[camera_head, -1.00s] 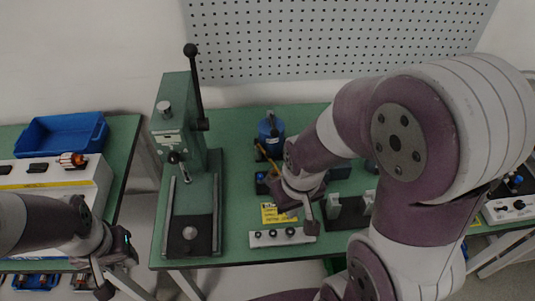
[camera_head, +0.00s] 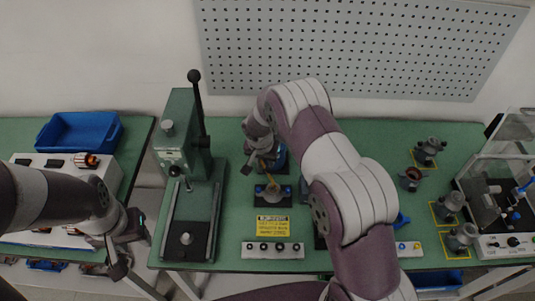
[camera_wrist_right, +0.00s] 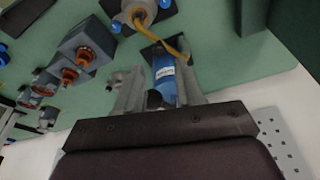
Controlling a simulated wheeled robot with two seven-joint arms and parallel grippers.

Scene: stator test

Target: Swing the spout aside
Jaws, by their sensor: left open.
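The blue dispenser (camera_head: 280,157) stands at the back middle of the green bench, partly hidden by my right arm. Its thin yellow spout (camera_wrist_right: 172,49) reaches over a grey stator (camera_wrist_right: 138,12) in a holder with blue knobs. The spout also shows in the head view (camera_head: 265,169), above the stator (camera_head: 272,191). My right gripper (camera_wrist_right: 160,82) is open, with the blue dispenser seen between its fingers; I cannot tell whether they touch it. In the head view it is at the dispenser (camera_head: 262,152). My left gripper (camera_head: 126,248) is open and empty at the left, off the bench front.
A green lever press (camera_head: 190,190) stands left of the dispenser. A yellow label (camera_head: 272,227) and a grey button strip (camera_head: 272,250) lie in front of the holder. Several grey stators (camera_head: 450,205) and a clear-doored tester (camera_head: 490,200) stand at the right. A pegboard (camera_head: 350,50) is behind.

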